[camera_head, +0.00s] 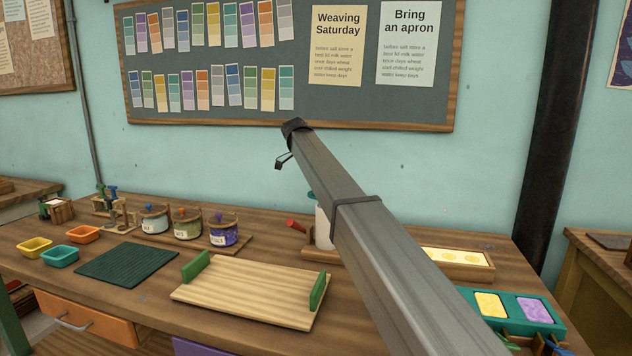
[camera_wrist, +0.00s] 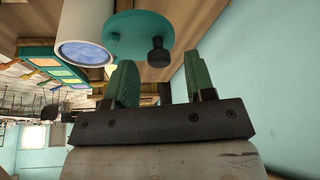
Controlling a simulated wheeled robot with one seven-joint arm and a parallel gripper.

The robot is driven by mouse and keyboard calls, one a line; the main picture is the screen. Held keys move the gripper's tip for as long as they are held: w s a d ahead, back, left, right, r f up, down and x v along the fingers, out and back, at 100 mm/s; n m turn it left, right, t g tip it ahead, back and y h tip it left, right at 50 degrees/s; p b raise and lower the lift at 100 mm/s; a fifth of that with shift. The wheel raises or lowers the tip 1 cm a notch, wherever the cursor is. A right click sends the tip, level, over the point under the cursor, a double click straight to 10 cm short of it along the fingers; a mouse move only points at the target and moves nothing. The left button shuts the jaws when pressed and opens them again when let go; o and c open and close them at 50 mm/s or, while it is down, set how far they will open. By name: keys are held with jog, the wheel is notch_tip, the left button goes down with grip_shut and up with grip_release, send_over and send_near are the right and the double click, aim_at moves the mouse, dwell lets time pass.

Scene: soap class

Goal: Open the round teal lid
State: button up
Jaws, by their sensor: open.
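The round teal lid (camera_wrist: 125,40) with a dark knob (camera_wrist: 158,56) shows in the wrist view, which looks upside down. It sits off to one side of a white cylindrical container (camera_wrist: 88,22), whose bluish end (camera_wrist: 83,54) is uncovered. In the head view the white container (camera_head: 323,228) stands on the bench with a sliver of teal (camera_head: 311,194) at its upper left; my arm hides the rest. The lid and knob appear just beyond the fingertips; contact is not visible.
A wooden tray with green handles (camera_head: 250,288) lies in front. Several jars (camera_head: 188,224) stand to the left on a board. A teal mould with yellow and purple blocks (camera_head: 510,307) and a wooden box (camera_head: 460,263) are at the right. The wall is close behind.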

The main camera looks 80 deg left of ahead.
jog(key=v, duration=0.9)
jog(key=shift+s+r, duration=0.15)
jog(key=shift+r, duration=0.25)
